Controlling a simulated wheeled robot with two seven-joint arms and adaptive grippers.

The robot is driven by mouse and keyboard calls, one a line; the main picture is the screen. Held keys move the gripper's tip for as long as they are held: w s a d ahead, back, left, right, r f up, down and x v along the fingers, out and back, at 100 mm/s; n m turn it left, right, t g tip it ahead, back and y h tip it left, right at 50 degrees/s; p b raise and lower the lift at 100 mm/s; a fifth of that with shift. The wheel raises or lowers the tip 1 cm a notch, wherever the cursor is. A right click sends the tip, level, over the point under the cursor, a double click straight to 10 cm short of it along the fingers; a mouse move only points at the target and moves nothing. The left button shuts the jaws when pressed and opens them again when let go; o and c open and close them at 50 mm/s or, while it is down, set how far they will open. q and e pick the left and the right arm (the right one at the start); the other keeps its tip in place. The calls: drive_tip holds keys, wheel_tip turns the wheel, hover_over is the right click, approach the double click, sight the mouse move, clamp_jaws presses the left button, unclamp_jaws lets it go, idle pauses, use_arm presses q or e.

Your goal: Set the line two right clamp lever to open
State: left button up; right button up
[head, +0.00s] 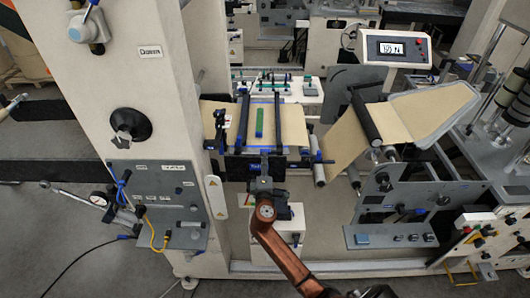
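The splice table carries a tan kraft web (222,114) with two dark clamp bars across it, the left bar (243,120) and the right bar (278,122). A blue-ended lever (318,157) sits at the table's right front corner; I cannot tell for sure that it is the line two right clamp lever. My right gripper (260,168) is at the table's dark front edge, between the bar ends, with its copper arm coming from below. Its fingers blend into the dark parts there, so their opening and any contact cannot be told. My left gripper is not in view.
A green strip (259,123) lies between the bars. To the right are a roller (365,118), more kraft web (428,110) and a display (396,49). A cream column (125,70) with a grey valve panel (160,200) stands left. The floor at lower left is mostly clear.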

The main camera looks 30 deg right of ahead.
sight(265, 150)
drive_tip(key=x, duration=0.5)
drive_tip(key=shift+w+d, duration=0.25)
drive_tip(key=shift+w, duration=0.05)
drive_tip(key=shift+c, duration=0.2)
clamp_jaws()
drive_tip(key=shift+f, duration=0.1)
